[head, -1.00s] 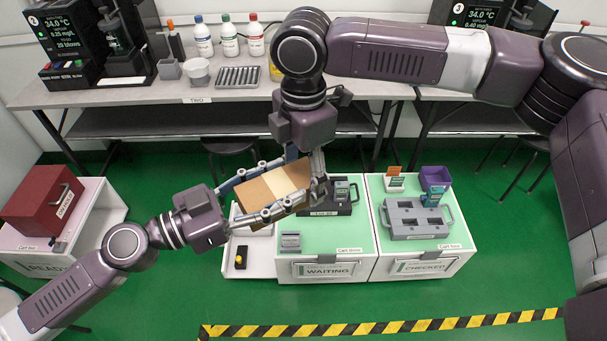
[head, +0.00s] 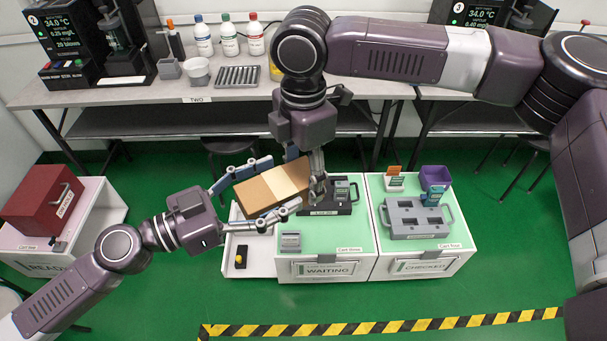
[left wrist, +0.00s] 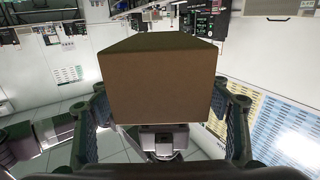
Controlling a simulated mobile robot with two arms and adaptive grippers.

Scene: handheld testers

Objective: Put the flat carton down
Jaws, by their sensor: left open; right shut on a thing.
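The flat carton (head: 262,191) is brown with a pale band across it. It is held in the air, tilted, above the left side of the green cart top. My right gripper (head: 318,192) comes down from above and is shut on the carton's right end; its fingertips are partly hard to make out. My left gripper (head: 280,184) is open, with one finger on each side of the carton. In the left wrist view the carton's brown end face (left wrist: 155,88) fills the middle, with gaps to both fingers.
Below are the waiting cart (head: 340,240) and the checked cart (head: 440,258). A red box (head: 42,200) stands far left. A bench (head: 350,97) runs behind.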

